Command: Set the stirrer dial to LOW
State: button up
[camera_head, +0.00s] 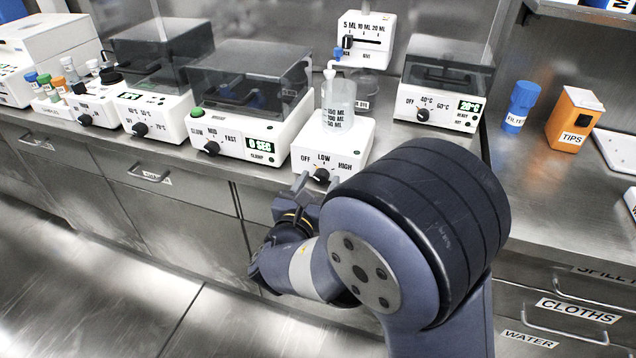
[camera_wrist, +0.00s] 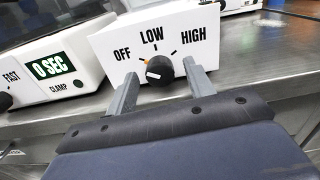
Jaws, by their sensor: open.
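The stirrer (camera_head: 333,148) is a white box with a black dial (camera_head: 321,175) on its front, under the labels OFF, LOW and HIGH. In the wrist view the dial (camera_wrist: 159,71) has a white mark that points left, toward the OFF side. A small orange mark shows at its upper left. My gripper (camera_head: 318,186) is open in front of the stirrer. In the wrist view its two fingers (camera_wrist: 160,78) reach to either side of the dial, with the dial between them. I cannot tell whether either finger touches it.
A beaker (camera_head: 338,105) stands on the stirrer, below a dispenser (camera_head: 366,40). A shaker reading 0 SEC (camera_head: 262,144) is close on the left. A heater (camera_head: 436,108) stands to the right. The bench edge and drawers lie below my gripper.

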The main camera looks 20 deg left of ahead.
jog(key=shift+w, duration=0.15)
jog(key=c, duration=1)
jog(key=shift+o, duration=0.2)
